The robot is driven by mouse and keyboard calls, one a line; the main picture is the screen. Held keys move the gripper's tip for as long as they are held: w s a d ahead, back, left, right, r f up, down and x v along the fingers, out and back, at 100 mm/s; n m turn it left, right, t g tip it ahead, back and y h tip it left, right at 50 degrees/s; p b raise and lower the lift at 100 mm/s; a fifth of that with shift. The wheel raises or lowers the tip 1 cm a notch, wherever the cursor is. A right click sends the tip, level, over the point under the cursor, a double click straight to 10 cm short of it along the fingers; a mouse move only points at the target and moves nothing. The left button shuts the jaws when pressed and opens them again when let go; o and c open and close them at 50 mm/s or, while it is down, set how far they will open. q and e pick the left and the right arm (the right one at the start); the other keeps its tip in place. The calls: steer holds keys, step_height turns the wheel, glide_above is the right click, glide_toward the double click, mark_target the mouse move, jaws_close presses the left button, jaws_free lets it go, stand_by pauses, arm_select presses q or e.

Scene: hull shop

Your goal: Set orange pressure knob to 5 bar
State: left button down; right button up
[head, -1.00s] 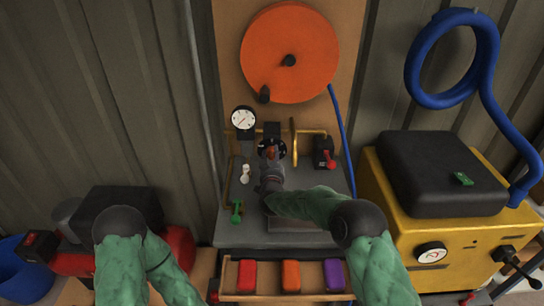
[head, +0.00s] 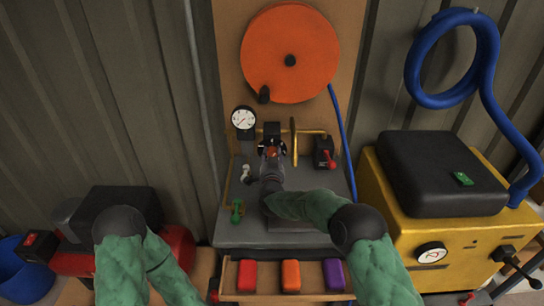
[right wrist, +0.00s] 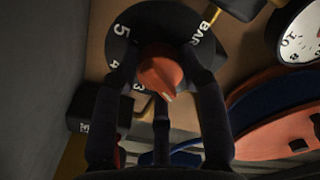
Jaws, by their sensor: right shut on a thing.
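The orange pressure knob (right wrist: 160,68) sits at the centre of a black dial (right wrist: 183,20) in the right wrist view. The dial carries white numbers, with 5, 4 and 3 readable, and the word BAR. The knob's pale pointer mark is near the 3, on the side away from 4. My right gripper (right wrist: 162,82) is shut on the knob, one finger on each side. In the head view the knob (head: 272,150) shows small at the tip of my right gripper (head: 271,155). My left arm shows at lower left, but its gripper is out of view.
A white gauge (head: 243,118) stands left of the dial, and a red-handled valve (head: 325,154) is to its right. A green handle (head: 237,212) and a white one (head: 245,174) are at left. An orange reel (head: 290,35) hangs above.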

stand_by(0.3)
steer(key=o, duration=1.2)
steer(key=shift+c, duration=0.2)
steer(key=s, duration=1.2)
